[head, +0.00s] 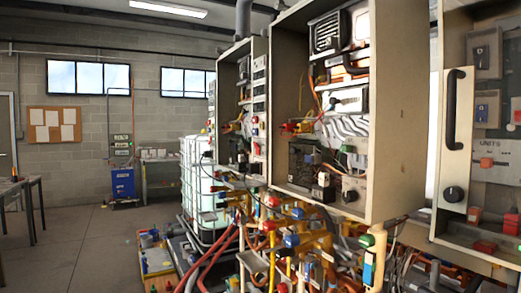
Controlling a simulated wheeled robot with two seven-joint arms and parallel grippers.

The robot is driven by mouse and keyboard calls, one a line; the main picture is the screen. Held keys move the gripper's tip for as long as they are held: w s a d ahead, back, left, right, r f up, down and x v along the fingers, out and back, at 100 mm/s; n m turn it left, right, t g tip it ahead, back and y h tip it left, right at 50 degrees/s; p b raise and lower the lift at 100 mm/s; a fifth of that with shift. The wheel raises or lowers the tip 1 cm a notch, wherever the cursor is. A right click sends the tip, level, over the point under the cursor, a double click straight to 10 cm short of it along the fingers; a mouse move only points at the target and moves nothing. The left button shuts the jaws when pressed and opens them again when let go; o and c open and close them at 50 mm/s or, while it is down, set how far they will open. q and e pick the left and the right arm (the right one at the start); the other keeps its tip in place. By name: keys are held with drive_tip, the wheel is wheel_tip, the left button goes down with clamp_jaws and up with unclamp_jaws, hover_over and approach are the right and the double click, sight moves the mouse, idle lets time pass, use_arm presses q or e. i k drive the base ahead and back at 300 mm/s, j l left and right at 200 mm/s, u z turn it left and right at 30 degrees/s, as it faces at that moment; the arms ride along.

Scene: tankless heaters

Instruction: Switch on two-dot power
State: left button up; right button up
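Several open heater cabinets stand in a row. The nearest full one is a large beige cabinet (396,110) right of centre, with grey and white parts, wires and hoses inside. A small black-and-white switch-like part (323,186) sits low in it, beside a panel with a dark knob (350,196). A narrower cabinet (228,105) stands behind it to the left. I cannot make out any two-dot mark. Neither gripper shows.
Colored pipes and valves (290,240) crowd the space below the cabinets, with red hoses (212,262) on the left. A white caged tank (196,185) stands behind. The grey floor (85,240) at left is clear, with a table (22,188) at the edge.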

sight(258, 149)
drive_tip(key=i+j+z, duration=0.35)
drive_tip(key=i, duration=0.25)
drive_tip(key=i+j+z, duration=0.4)
drive_tip(key=i+j, duration=0.15)
drive_tip(key=j, duration=0.2)
